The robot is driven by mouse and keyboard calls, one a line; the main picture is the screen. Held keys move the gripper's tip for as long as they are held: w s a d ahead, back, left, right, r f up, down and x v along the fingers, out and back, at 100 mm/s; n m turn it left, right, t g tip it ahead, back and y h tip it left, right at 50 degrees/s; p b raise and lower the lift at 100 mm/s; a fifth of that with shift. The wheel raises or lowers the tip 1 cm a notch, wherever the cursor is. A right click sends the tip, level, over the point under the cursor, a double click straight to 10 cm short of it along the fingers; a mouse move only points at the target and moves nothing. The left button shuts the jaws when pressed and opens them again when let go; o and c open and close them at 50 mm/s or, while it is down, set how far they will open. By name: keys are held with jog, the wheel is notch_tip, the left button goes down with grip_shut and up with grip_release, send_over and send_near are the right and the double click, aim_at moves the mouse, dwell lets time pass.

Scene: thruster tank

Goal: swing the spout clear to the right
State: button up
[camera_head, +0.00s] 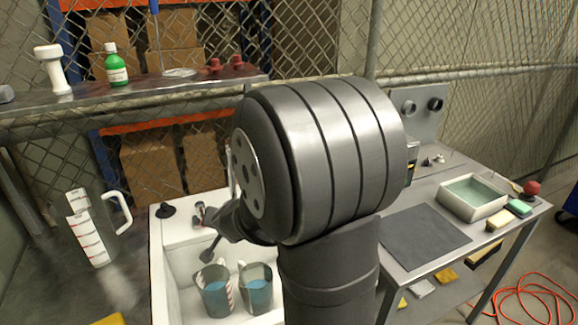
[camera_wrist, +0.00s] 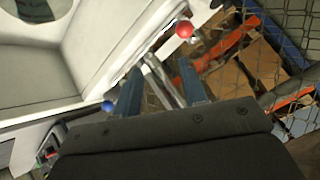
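The chrome spout (camera_wrist: 163,82) shows in the wrist view as a slim pipe between my two blue-grey fingers. A red ball knob (camera_wrist: 184,29) is beyond the fingertips and a blue ball knob (camera_wrist: 107,106) is left of them. My gripper (camera_wrist: 161,77) is open, with its fingers on either side of the pipe; I cannot tell whether either finger touches it. In the head view my arm covers much of the tap and most of the gripper. The white sink basin (camera_head: 160,270) lies below.
Two cups with blue liquid, a left cup (camera_head: 214,291) and a right cup (camera_head: 256,287), stand in the basin. A clear jug (camera_head: 92,235) stands left on the bench. A grey mat (camera_head: 425,240) and a white tray (camera_head: 480,213) lie right. A wire fence (camera_head: 480,45) stands behind.

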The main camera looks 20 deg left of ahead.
jog(key=s+d+r+n+t+y, duration=0.1)
jog(key=s+r+n+y, duration=0.15)
jog(key=r, duration=0.75)
jog(key=s+d+r+n+t+y, duration=0.15)
jog(key=r+n, duration=0.25)
jog(key=r, duration=0.6)
jog(key=w+d+f+n+t+y, duration=0.1)
jog(key=d+f, duration=0.3)
jog(key=d, duration=0.3)
jog(key=w+d+f+n+t+y, duration=0.1)
jog(key=w+d+f, duration=0.15)
jog(key=d, duration=0.55)
jog(key=s+d+f+g+y, duration=0.1)
jog(key=s+d+f+y, duration=0.1)
jog(key=s+d+f, duration=0.3)
jog(key=x, duration=0.6)
jog(key=s+x, duration=0.1)
jog(key=x, duration=0.4)
jog(key=a+r+x, duration=0.1)
jog(key=x, duration=0.5)
jog(key=shift+a, duration=0.25)
grip_shut()
